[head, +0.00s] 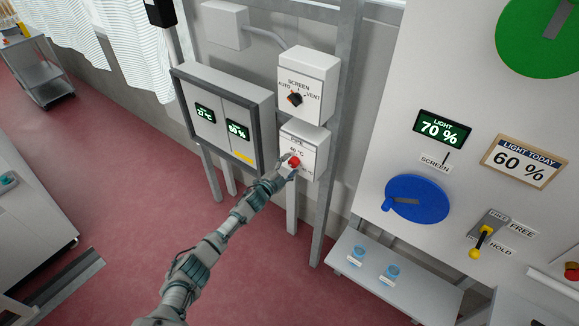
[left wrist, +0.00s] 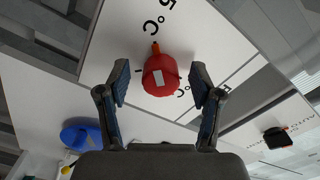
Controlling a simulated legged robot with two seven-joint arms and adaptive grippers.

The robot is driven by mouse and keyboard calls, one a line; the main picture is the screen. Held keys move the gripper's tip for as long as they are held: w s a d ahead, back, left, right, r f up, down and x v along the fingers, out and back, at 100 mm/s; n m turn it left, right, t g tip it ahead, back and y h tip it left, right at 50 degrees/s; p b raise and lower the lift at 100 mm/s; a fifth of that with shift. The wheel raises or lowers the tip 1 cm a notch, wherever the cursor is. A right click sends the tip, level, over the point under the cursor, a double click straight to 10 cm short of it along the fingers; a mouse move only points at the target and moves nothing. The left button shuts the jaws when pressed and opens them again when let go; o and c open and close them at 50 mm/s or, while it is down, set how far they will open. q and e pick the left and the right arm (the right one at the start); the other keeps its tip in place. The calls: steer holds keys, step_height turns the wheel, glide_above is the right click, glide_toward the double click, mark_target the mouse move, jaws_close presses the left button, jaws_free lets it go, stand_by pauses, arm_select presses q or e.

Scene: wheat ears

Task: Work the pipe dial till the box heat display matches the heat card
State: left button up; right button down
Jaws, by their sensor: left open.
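The red pipe dial (head: 294,161) is on the white PIPE box (head: 310,139). In the left wrist view the dial (left wrist: 160,78) has an orange pointer at its top edge and °C marks around it. My left gripper (head: 287,170) is at the dial. In the left wrist view its open fingers (left wrist: 160,72) stand on either side of the dial, with gaps. The box heat display (head: 205,114) is on the grey-framed box and seems to read 27 °C; its small digits are hard to read. I see no heat card. My right gripper is not in view.
The SCREEN box (head: 309,85) with a black dial is just above. A second display (head: 238,131) is beside the heat display. At the right are a blue wheel (head: 416,199), a LIGHT TODAY card (head: 523,161) and a yellow-handled lever (head: 481,241). A shelf (head: 420,292) stands below.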

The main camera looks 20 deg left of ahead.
arm_select(q)
steer(key=v, duration=1.2)
